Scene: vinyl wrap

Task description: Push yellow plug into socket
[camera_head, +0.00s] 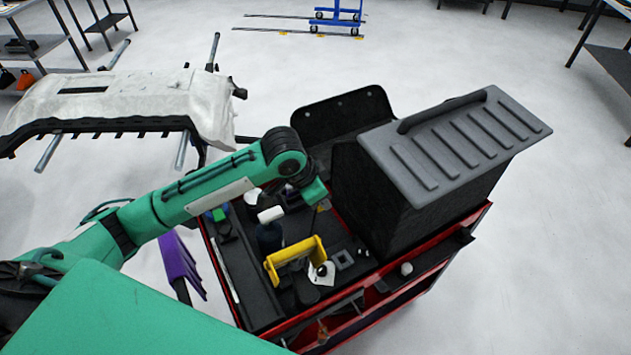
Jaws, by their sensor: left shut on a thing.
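My left arm reaches in from the left over a red tool cart (225,290). My left gripper (319,206) points down over the middle of the cart's top, mostly hidden by the wrist. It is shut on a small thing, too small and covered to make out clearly. A yellow holder (296,259) stands on the cart top, nearer to me than the gripper and apart from it. I cannot make out the yellow plug or the socket for certain. My right gripper is not in view.
A tall black case (385,195) with a grey ridged lid (455,143) fills the cart's right side. A dark bottle with a white cap (270,215) stands left of the gripper. A white bumper (125,100) on a stand is at the left. Purple strips (178,265) hang beside the cart.

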